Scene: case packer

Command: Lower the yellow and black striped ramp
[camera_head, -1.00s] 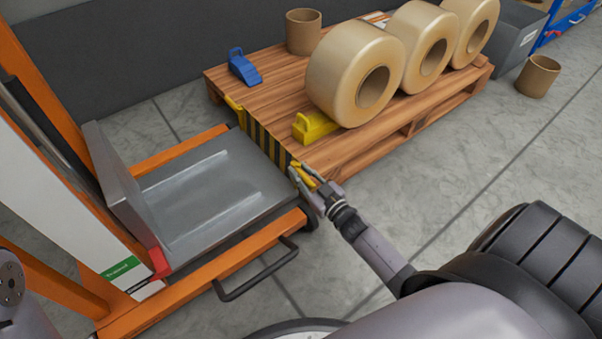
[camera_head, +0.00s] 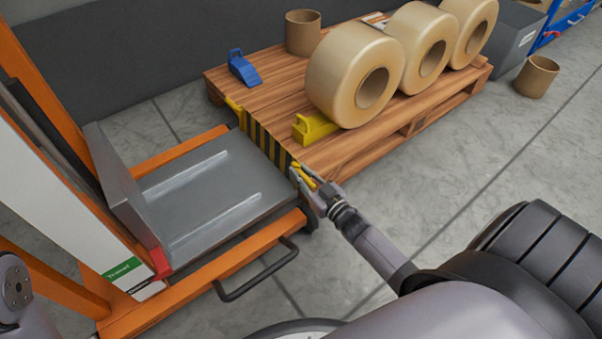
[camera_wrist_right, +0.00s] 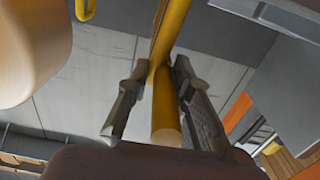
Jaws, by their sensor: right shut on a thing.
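The yellow and black striped ramp (camera_head: 265,143) spans the gap between the wooden pallet's near left edge and the grey lift platform in the head view. I cannot tell its exact tilt. A yellow handle sits at its near end; a second yellow handle (camera_head: 234,103) shows at its far end. My right gripper (camera_head: 306,179) is shut on the near handle. In the right wrist view that yellow bar (camera_wrist_right: 166,110) runs between the two fingers (camera_wrist_right: 158,100). My left gripper is out of view; only part of my left arm shows at the lower left.
The wooden pallet (camera_head: 285,83) carries large tape rolls (camera_head: 335,70), a yellow wedge (camera_head: 312,127), a blue wedge (camera_head: 243,68) and a cardboard core (camera_head: 303,32). The orange lift frame (camera_head: 215,268) with its grey platform (camera_head: 215,198) stands at left.

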